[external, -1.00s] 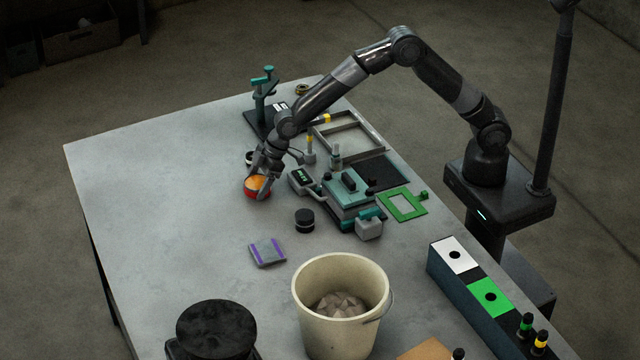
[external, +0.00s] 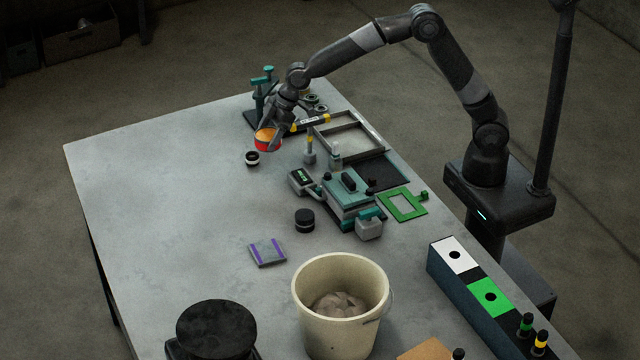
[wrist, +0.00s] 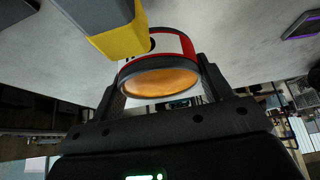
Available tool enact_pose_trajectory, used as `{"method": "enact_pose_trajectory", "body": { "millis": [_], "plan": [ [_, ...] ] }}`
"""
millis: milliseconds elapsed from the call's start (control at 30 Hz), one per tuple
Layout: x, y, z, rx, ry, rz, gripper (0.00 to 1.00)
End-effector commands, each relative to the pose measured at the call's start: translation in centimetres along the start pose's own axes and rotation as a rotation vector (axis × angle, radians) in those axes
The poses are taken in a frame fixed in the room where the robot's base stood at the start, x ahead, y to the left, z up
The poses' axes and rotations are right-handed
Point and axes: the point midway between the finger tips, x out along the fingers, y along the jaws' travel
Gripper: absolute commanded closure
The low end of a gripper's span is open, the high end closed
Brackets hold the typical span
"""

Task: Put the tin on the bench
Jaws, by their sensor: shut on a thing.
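The tin (external: 267,141) is a short round red can with a pale label and orange contents or top. My gripper (external: 273,134) is shut on it near the far end of the bench (external: 180,190). The tin looks raised off the bench top, though the gap is hard to judge. In the wrist view the tin (wrist: 165,78) sits between the two dark fingers, with its orange face and dark rim toward the camera. A grey and yellow object (wrist: 112,30) covers part of its side there.
A small black and white jar (external: 252,158) stands just below the tin. A teal stand (external: 263,95) is behind, a yellow-ended bar (external: 311,123) and metal tray (external: 350,138) to the right. Teal equipment (external: 350,190) stands nearer. The bench's left side is clear.

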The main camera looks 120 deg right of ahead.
Motion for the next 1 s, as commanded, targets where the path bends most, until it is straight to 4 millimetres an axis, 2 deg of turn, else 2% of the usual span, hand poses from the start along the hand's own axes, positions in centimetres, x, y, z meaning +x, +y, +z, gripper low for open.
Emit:
{"method": "enact_pose_trajectory", "body": {
  "millis": [100,367,467,533,667,833,1000],
  "plan": [
    [-0.9,0.8,0.2,-0.001,0.003,0.001,0.62],
    [-1.3,0.9,0.3,-0.004,0.001,-0.002,0.62],
    [-1.1,-0.1,0.2,-0.03,0.001,-0.018,0.62],
    [-0.7,-1.8,-0.1,-0.073,0.001,-0.044,0.62],
    [0.1,-7.2,-0.8,-0.214,0.001,-0.125,0.62],
    [0.8,-16.5,-1.2,-0.464,0.002,-0.269,0.62],
    [0.6,-25.7,-0.6,-0.724,0.002,-0.417,0.62]
  ]
}}
